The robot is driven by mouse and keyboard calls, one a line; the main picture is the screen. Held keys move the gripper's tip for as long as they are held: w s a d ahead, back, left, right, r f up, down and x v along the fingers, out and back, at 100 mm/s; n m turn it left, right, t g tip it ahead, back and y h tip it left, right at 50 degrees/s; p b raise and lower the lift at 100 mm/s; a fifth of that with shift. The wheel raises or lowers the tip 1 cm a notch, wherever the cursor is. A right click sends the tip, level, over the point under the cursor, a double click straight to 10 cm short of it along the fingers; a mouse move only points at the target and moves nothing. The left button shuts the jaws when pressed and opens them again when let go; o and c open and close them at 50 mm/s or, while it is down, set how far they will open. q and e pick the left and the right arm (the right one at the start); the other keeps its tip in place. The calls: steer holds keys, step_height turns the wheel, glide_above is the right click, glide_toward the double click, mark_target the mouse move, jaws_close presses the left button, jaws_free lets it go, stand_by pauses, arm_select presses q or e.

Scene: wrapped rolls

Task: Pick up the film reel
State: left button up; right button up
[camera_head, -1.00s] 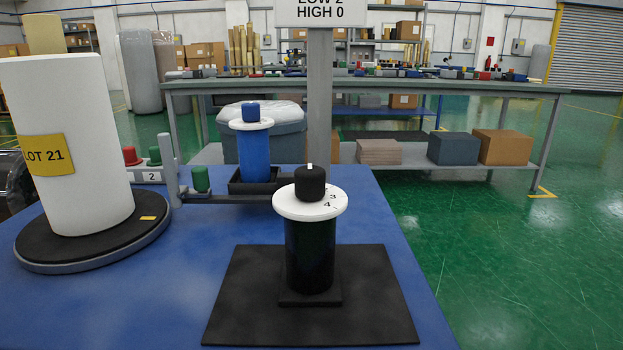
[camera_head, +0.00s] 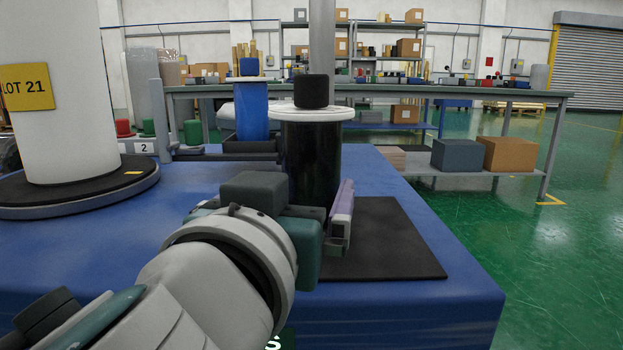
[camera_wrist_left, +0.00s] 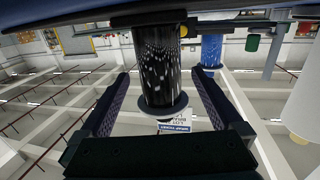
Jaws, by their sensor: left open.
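A black film reel (camera_head: 312,165) with a white round flange and a black knob on top stands upright on a dark mat (camera_head: 395,245). My left gripper (camera_head: 308,212) is in front of its lower part, with one finger showing to the right of the reel; the other finger is mostly hidden. In the left wrist view, the open fingers lie on either side of the black reel (camera_wrist_left: 160,65), with space visible beside it. I cannot tell whether either finger touches it. A similar blue reel (camera_head: 252,112) stands behind. My right gripper is not in view.
A large white roll (camera_head: 62,110) labelled LOT 21 stands on a round black base at left on the blue table (camera_head: 180,255). Red and green knobs sit behind it. A grey post rises behind the black reel. The table's right edge borders open green floor.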

mark_target(305, 181)
arm_select(q)
steer(key=b+x, duration=0.1)
steer(key=x, duration=0.3)
steer(key=shift+w+d+r, duration=0.1)
steer(key=shift+w+d, duration=0.05)
steer(key=shift+w, duration=0.4)
jaws_close()
steer(key=shift+r, duration=0.1)
